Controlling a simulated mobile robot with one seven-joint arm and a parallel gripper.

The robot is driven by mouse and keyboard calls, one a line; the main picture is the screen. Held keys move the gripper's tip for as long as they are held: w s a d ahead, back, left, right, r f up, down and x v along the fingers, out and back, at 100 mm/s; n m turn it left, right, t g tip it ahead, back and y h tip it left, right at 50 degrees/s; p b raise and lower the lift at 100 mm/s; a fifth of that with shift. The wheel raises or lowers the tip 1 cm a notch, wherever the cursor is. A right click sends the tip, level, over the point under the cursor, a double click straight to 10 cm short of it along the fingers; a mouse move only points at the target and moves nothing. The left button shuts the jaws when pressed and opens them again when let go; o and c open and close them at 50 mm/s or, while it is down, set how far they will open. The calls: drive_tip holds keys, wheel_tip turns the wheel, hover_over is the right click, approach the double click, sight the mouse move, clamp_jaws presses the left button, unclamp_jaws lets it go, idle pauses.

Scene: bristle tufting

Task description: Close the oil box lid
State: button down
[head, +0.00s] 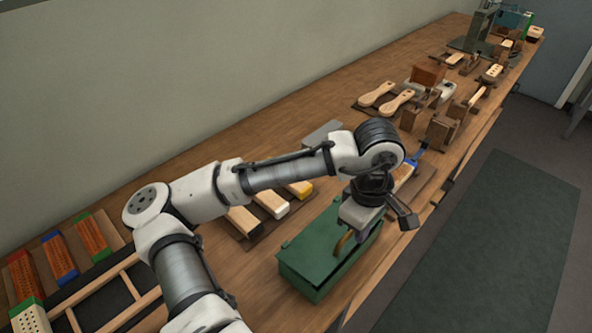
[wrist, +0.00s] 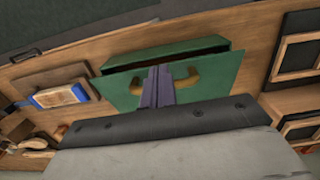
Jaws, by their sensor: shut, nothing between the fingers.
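The green oil box (head: 312,252) stands on the bench near its front edge, below my gripper in the head view. In the wrist view its green lid (wrist: 115,88) bears a brass handle (wrist: 185,80), partly hidden behind my fingers. A dark gap shows between the lid and the green box body (wrist: 165,50), so the lid looks partly open. My gripper (wrist: 158,72) is shut and empty, its fingers over the middle of the lid and handle. I cannot tell whether the fingertips touch the lid.
A blue-and-wood brush (wrist: 60,95) lies on a wooden block beside the box. Wooden blocks with coloured ends (head: 270,203) lie on the bench left of my gripper. A dark frame rack (head: 100,295) is at the lower left. Tools and blocks crowd the far bench.

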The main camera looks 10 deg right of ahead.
drive_tip(key=shift+s+d+f, duration=0.25)
drive_tip(key=shift+s+f, duration=0.05)
drive_tip(key=shift+f, duration=0.35)
drive_tip(key=shift+s+d+f, duration=0.2)
drive_tip(key=shift+s+f, duration=0.1)
drive_tip(key=shift+f, duration=0.35)
drive_tip(key=shift+r, duration=0.1)
idle(0.6)
